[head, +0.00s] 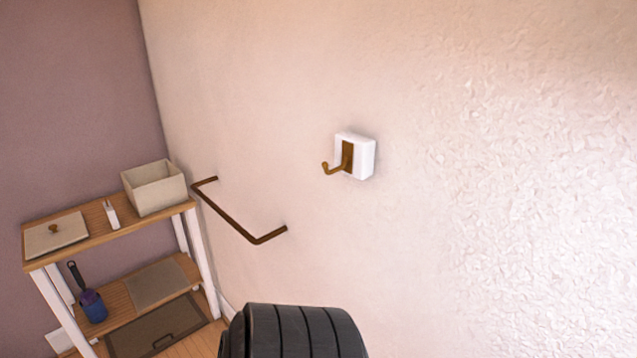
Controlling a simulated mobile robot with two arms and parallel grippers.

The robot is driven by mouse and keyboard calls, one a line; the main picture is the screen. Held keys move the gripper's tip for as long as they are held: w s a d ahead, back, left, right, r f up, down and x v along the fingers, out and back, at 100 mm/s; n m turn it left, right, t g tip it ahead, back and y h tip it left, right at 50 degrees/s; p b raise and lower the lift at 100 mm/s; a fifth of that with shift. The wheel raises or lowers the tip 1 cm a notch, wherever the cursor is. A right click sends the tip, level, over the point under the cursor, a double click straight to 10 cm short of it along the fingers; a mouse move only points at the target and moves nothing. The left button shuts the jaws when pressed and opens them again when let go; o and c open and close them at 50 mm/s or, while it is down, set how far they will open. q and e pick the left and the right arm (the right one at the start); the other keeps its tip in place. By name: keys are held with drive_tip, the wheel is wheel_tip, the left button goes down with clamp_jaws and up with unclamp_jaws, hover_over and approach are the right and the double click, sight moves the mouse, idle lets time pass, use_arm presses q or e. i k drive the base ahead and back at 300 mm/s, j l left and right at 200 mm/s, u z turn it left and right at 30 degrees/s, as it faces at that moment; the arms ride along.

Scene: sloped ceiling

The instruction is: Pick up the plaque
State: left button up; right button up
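I cannot make out anything that is clearly a plaque in the head view. A flat grey rectangular piece (156,285) lies on the shelf unit's middle board, and I cannot tell what it is. Neither of my grippers shows in this view.
A wooden shelf unit (92,238) stands in the left corner. On its top are an open beige box (154,188), a square knobbed lid (56,235) and a small white item (111,214). A bar (230,219) and hook (345,158) project from the wall.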

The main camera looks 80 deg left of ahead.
sight(110, 212)
drive_tip(key=u, duration=3.85)
